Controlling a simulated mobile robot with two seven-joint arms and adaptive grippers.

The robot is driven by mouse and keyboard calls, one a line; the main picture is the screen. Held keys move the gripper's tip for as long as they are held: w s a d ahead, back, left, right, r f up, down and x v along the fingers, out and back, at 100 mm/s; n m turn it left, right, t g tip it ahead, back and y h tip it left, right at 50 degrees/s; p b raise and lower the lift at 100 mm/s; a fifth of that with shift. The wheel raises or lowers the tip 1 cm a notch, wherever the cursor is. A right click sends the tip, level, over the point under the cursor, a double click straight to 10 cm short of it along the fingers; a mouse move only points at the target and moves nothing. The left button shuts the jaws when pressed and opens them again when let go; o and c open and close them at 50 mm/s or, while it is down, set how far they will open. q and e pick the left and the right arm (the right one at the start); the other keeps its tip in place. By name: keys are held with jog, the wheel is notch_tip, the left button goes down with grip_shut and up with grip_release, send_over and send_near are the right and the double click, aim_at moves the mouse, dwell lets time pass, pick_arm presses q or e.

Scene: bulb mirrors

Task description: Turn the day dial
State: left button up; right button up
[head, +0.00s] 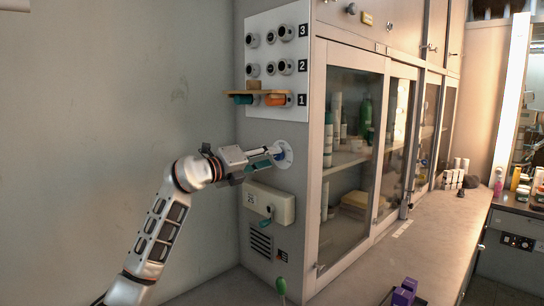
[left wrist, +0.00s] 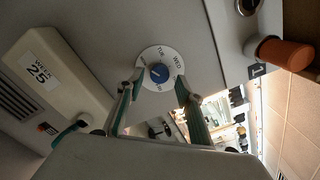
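The day dial (head: 284,154) is a white disc on the grey side of the cabinet. In the left wrist view its blue knob (left wrist: 159,73) sits at the centre of the disc, with day letters around it, TUE and WED among them. My left gripper (head: 268,154) points at the dial from the left. In the left wrist view its two fingers (left wrist: 159,85) are spread apart, one on each side of the knob. The knob shows between them with gaps, and I cannot tell how near the tips are to the disc. My right gripper is not in view.
Below the dial is a beige box (head: 268,203) marked 25 with a teal-ended lever. The wall side is clear.

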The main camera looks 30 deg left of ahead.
pick_arm(q)
jog(key=shift+w+d, duration=0.2)
jog(key=shift+w, duration=0.45)
jog(key=shift+w+d, duration=0.15)
jog(key=shift+w, duration=0.15)
jog(key=c, duration=0.8)
